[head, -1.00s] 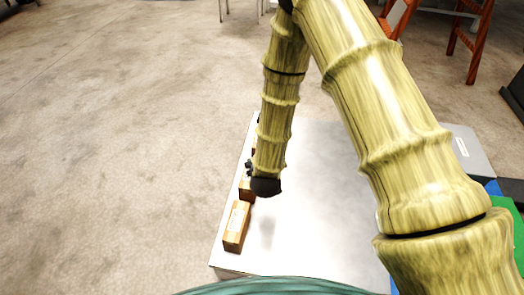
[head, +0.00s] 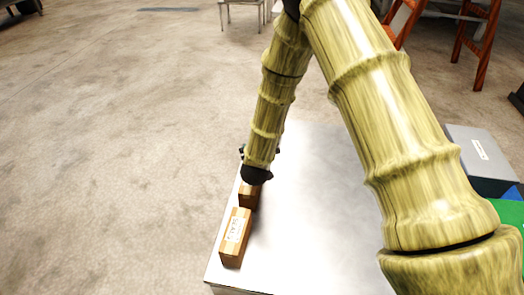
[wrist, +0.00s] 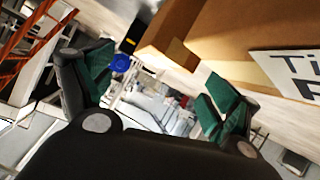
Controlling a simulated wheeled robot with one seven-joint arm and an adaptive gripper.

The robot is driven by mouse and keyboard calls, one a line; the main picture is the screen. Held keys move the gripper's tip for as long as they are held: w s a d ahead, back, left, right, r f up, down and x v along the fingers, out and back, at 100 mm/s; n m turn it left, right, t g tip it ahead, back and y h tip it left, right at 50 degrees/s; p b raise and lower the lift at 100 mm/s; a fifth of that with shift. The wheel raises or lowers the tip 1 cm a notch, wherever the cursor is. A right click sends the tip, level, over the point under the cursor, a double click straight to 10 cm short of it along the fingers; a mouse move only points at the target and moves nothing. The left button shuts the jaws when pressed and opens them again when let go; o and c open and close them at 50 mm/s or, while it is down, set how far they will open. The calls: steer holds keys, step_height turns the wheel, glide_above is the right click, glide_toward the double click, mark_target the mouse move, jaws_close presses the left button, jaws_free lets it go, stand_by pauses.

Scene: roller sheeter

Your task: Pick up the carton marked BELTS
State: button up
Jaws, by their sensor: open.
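A brown carton (head: 249,196) stands at the left edge of the metal table, partly hidden behind the end of my arm; its label is not readable in the head view. In the wrist view a brown carton (wrist: 240,40) fills the upper right, very close, with a white label cut off after "Ti" and part of a second line; the word BELTS is not readable. My gripper (wrist: 160,88) is open, its green-padded fingers apart and nothing seen held between them. In the head view my gripper (head: 258,160) is just beyond the carton, its fingers mostly hidden.
A second brown carton (head: 235,238) with a white label, too small to read surely, stands nearer along the same edge. A grey box (head: 480,160) with a label is at the right. The middle of the metal table (head: 310,220) is bare. Red-brown wooden legs (head: 480,45) stand beyond.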

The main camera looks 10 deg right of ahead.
steer(key=b+x, duration=0.2)
steer(key=x, duration=0.4)
steer(key=shift+f+b, duration=0.1)
steer(key=shift+b, duration=0.3)
steer(key=shift+w+d+f, duration=0.1)
steer(key=shift+w, duration=0.3)
steer(key=c, duration=1.6)
